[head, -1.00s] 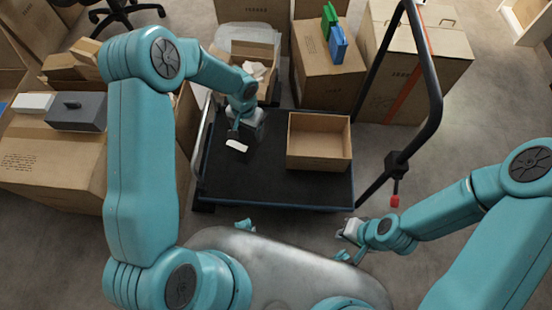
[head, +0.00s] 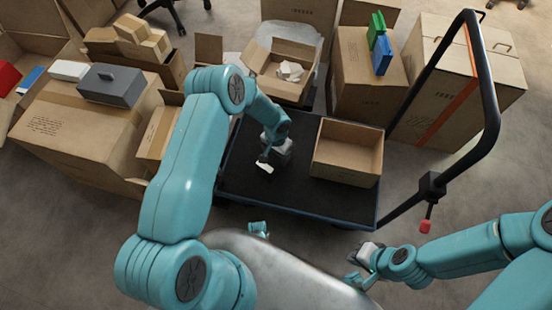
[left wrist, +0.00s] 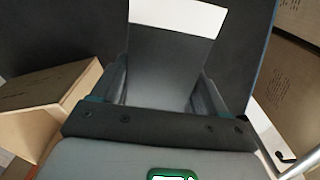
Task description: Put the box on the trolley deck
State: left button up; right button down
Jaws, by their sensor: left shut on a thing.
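My left gripper (head: 268,158) is shut on a small box (head: 264,168), of which only a white patch shows below the fingers in the head view. In the left wrist view the box (left wrist: 172,62) shows a dark grey face between the fingers and a white strip at its far end. The box is over the left part of the black trolley deck (head: 300,190); I cannot tell whether it touches the deck. My right gripper (head: 356,268) is away from the deck, at the lower right; its fingers are too small to read.
An open, empty-looking carton (head: 347,150) stands on the deck's right side. The black trolley handle (head: 485,110) rises at the right. Cartons crowd the back and left, including one with a grey box (head: 110,86) on top. Bare deck lies around my left gripper.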

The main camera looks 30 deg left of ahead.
pick_arm(q)
notch_tip(320, 180, down, 4)
jog(key=shift+r+b, duration=0.1)
jog(key=shift+b, duration=0.3)
jog(key=shift+r, duration=0.1)
jog(key=shift+f, duration=0.2)
jog(key=o, duration=1.4)
